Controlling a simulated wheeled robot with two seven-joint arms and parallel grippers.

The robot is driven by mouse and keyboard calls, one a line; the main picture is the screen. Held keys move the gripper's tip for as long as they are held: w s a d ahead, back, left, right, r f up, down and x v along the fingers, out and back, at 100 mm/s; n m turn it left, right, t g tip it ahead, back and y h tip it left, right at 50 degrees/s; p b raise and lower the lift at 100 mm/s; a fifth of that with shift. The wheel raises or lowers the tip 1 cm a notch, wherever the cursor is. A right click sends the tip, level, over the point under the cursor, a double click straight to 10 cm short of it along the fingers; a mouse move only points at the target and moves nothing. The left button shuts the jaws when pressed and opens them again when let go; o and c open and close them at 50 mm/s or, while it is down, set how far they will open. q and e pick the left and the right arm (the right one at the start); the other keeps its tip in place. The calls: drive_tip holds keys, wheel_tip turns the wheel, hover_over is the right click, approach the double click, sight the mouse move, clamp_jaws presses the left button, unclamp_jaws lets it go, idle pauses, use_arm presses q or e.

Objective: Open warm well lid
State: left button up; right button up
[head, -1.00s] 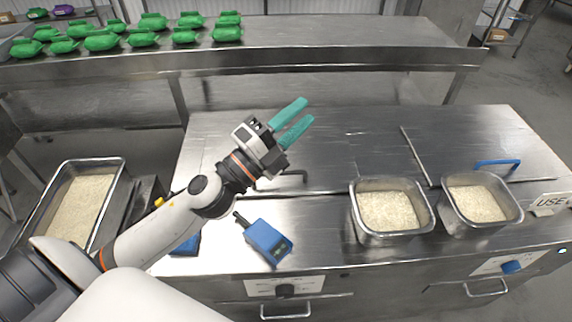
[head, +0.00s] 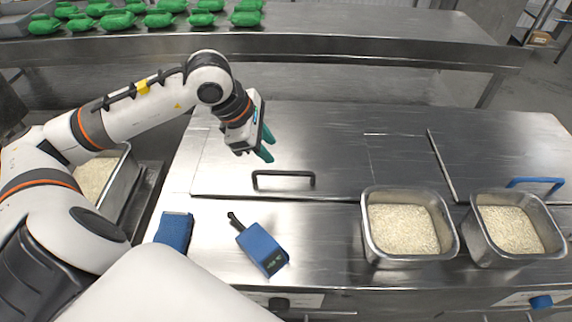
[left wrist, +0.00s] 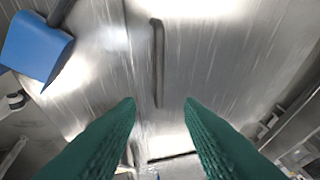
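The warm well lid (head: 335,150) is a flat steel panel on the counter, lying shut. Its dark bar handle (head: 284,174) stands near the front edge of the lid. The handle also shows in the left wrist view (left wrist: 158,62), ahead of the fingers and apart from them. My right gripper is not in view.
Two steel pans of rice (head: 368,240) (head: 476,248) stand on the counter's right side. A blue handheld device (head: 262,248) and another blue object (head: 174,232) lie in front of the lid. A second lid has a blue handle (head: 535,182). Green packs (head: 118,20) line the back shelf.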

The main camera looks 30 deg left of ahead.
sight(289, 172)
use_arm(q)
drive_tip(key=p+x, duration=0.1)
drive_tip(key=x, duration=0.8)
drive_tip(key=shift+w+d+f, duration=0.1)
drive_tip(key=shift+w+f, duration=0.05)
drive_tip(key=shift+f, duration=0.2)
clamp_jaws()
